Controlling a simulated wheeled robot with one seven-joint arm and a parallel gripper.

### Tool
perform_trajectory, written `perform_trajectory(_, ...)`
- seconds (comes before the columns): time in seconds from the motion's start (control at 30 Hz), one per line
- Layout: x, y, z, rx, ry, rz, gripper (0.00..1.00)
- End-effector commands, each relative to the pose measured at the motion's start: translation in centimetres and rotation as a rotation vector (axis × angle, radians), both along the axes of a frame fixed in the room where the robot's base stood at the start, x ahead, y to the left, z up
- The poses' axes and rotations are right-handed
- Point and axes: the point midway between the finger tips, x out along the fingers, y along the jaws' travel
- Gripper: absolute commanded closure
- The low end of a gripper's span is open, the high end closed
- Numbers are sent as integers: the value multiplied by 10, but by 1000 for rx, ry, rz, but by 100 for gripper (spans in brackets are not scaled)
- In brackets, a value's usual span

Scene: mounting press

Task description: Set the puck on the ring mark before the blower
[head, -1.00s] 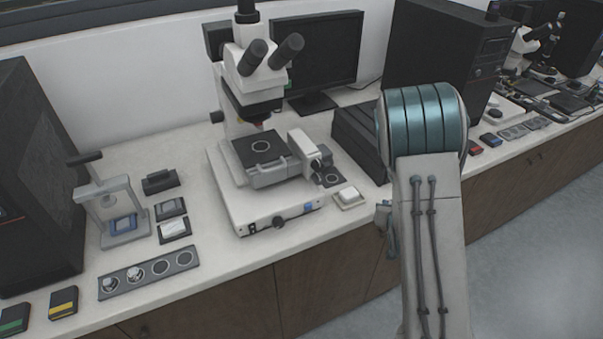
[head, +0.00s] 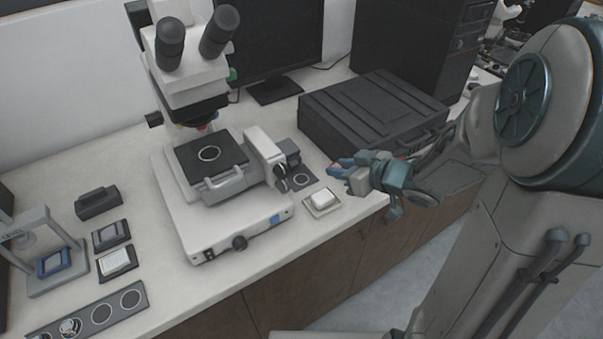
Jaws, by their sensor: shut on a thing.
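My gripper (head: 342,172) is in the head view, above the counter's front edge right of the microscope, with its fingers pointing left. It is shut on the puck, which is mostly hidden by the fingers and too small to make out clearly. The ring mark (head: 300,178) is a pale circle on a dark pad, and it is bare. The blower (head: 287,153) appears to be the small dark grey unit just behind that pad. My gripper is to the right of the ring mark, apart from it.
The microscope (head: 228,222) stands left of the pad. A white block on a small tray (head: 309,210) lies in front of the pad, near the edge. A large black case (head: 355,112) is behind my gripper. A strip with round places (head: 100,313) lies front left.

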Motion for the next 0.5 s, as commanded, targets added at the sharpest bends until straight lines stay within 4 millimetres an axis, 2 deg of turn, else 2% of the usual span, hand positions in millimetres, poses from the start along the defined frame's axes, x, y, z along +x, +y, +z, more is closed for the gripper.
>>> perform_trajectory(0.17, 4, 12, -9, 1, 1, 30, 96)
perform_trajectory(0.5, 57, 67, -55, 2, 2, 33, 96)
